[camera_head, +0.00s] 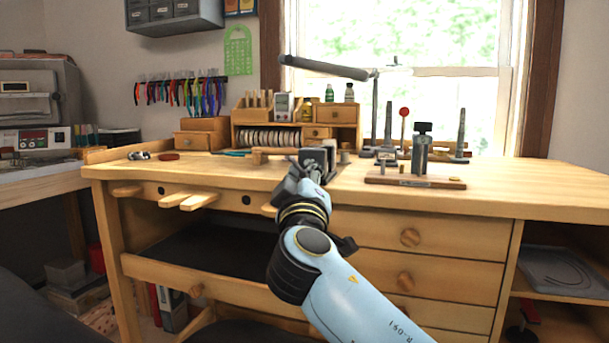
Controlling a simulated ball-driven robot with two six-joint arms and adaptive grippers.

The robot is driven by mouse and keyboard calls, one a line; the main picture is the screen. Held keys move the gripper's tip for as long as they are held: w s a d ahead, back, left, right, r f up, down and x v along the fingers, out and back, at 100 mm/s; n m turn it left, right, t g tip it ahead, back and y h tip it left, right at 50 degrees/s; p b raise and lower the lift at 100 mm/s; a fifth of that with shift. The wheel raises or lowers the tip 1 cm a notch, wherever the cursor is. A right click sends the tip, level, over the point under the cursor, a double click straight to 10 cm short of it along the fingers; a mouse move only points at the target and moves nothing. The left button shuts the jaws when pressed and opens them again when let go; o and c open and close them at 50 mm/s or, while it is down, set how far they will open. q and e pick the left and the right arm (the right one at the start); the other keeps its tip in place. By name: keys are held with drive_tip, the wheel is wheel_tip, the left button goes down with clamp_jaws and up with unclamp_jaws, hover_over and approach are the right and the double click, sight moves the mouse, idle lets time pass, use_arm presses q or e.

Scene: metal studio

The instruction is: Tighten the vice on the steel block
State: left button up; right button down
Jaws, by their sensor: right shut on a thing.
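The small grey vice (329,149) stands at the front of the wooden workbench (240,178), near its middle. My right gripper (311,163) reaches it from the front and is shut on its handle. The gripper and wrist cover the handle and much of the vice. I cannot make out the steel block clearly among the grey parts at the jaws. My left gripper is not in view.
Right of the vice, a small press (420,150) stands on a wooden board (415,181). Behind are upright tools and a wooden organizer (345,114). A bench peg (199,201) juts from the front edge at left. The far right benchtop is clear.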

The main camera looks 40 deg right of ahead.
drive_tip(key=c, duration=1.6)
unclamp_jaws()
drive_tip(key=shift+a, duration=0.1)
drive_tip(key=v, duration=0.7)
drive_tip(key=shift+s+a+f, duration=0.1)
drive_tip(key=shift+s, duration=0.05)
drive_tip(key=shift+o, duration=0.5)
